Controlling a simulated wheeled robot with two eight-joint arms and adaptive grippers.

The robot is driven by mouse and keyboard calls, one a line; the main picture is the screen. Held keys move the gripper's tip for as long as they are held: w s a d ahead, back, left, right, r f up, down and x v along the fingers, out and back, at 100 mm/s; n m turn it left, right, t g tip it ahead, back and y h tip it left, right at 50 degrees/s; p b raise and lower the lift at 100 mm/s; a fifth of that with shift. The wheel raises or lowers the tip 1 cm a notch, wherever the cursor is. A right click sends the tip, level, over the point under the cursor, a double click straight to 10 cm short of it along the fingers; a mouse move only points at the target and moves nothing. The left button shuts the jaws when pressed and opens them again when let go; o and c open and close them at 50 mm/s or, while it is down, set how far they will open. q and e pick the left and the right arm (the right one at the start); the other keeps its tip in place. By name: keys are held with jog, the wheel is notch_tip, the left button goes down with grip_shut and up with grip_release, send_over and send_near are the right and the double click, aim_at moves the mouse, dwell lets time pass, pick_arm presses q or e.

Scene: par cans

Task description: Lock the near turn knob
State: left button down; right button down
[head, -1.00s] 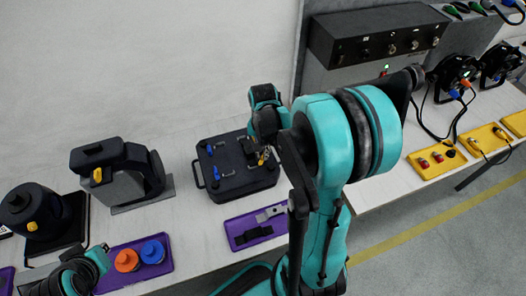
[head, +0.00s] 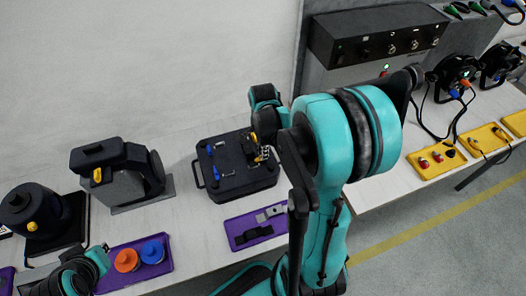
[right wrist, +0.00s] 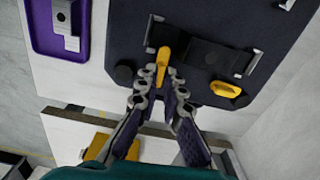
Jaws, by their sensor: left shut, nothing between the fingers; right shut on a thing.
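A dark flat case (head: 228,182) lies on the pale bench, with blue handles and yellow turn knobs on its top. In the right wrist view, the near yellow turn knob (right wrist: 163,60) sits at the tips of my right gripper (right wrist: 161,76), which is shut on it. A second yellow knob (right wrist: 225,90) is to the right, apart from the fingers. In the head view my right gripper (head: 263,154) is at the case's right side, partly hidden by my arm. My left gripper (head: 42,281) is low at the left edge, shut and empty, fingers barely visible.
A purple tray (head: 240,222) with grey and black parts lies in front of the case. Another purple tray (head: 148,272) holds an orange and a blue knob. A black and grey device (head: 128,178) stands left of the case. Yellow trays (head: 432,163) lie at right.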

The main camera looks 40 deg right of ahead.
jog(key=shift+m, duration=0.4)
jog(key=c, duration=1.9)
grip_release()
jog(key=shift+c, duration=0.2)
jog(key=shift+r, duration=0.1)
notch_tip(320, 180, up, 12)
jog(key=s+a+n+t, duration=0.2)
jog(key=a+n+t, duration=0.1)
jog(key=a+n, duration=0.5)
jog(key=s+a+f+n+t, duration=0.1)
jog(key=s+a+n+t, duration=0.2)
jog(key=a+n, duration=0.5)
jog(key=n+t, duration=0.1)
jog(key=n, duration=0.4)
jog(key=shift+s+n, duration=0.25)
jog(key=shift+n, duration=0.15)
